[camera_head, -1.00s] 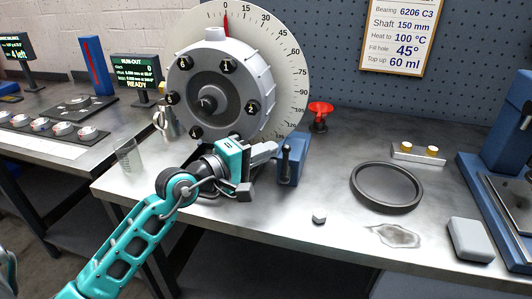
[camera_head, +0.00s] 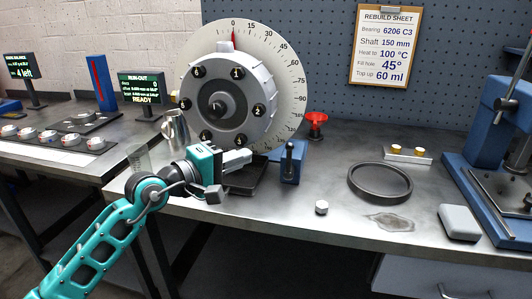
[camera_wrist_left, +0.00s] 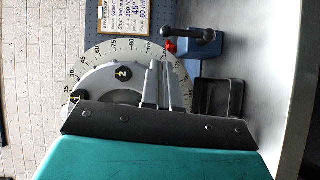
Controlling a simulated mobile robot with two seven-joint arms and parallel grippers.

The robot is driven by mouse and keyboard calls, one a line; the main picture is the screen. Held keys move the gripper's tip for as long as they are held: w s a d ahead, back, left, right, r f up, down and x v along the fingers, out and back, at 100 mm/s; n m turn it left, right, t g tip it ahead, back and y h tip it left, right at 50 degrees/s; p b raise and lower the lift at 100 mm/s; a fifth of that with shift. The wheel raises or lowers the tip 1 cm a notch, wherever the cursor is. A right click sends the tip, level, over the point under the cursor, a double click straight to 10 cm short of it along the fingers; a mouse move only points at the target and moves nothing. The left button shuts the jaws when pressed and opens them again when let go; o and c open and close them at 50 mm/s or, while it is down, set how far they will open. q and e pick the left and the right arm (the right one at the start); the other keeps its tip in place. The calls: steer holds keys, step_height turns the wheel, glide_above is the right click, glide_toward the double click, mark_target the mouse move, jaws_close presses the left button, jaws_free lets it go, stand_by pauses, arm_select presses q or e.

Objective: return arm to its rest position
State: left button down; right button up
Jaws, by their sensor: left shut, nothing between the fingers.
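My left arm comes in from the lower left in the head view. Its teal left gripper (camera_head: 236,160) is shut and empty, in front of the lower part of the grey rotor (camera_head: 226,105) and left of the blue block with a lever (camera_head: 292,160). In the left wrist view the gripper's fingers (camera_wrist_left: 162,85) are together, overlapping the rotor (camera_wrist_left: 115,80) and its white degree dial (camera_wrist_left: 138,47). Whether the gripper touches the rotor's stand cannot be told. My right gripper is in neither view.
A glass beaker (camera_head: 137,158) and a metal jug (camera_head: 175,130) stand left of the rotor. A black ring (camera_head: 380,183), a small nut (camera_head: 321,207), a grey box (camera_head: 459,223) and a red-topped item (camera_head: 316,125) are on the right. The bench front is largely clear.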

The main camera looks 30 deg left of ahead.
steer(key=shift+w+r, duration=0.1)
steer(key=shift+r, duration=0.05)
arm_select(q)
steer(key=s+d+f+m+g+y+p, duration=0.1)
steer(key=s+d+f+m, duration=0.3)
steer(key=f, duration=0.5)
steer(key=s+d+f+m+g+y+p, duration=0.1)
steer(key=s+d+f+m, duration=0.3)
steer(key=s+f, duration=0.5)
steer(key=s+d+f+m+g+y+p, duration=0.2)
steer(key=s+f+m, duration=0.4)
steer(key=f, duration=0.4)
steer(key=shift+s+d+m+g, duration=0.4)
steer(key=shift+d+m+g, duration=0.3)
steer(key=shift+d, duration=0.25)
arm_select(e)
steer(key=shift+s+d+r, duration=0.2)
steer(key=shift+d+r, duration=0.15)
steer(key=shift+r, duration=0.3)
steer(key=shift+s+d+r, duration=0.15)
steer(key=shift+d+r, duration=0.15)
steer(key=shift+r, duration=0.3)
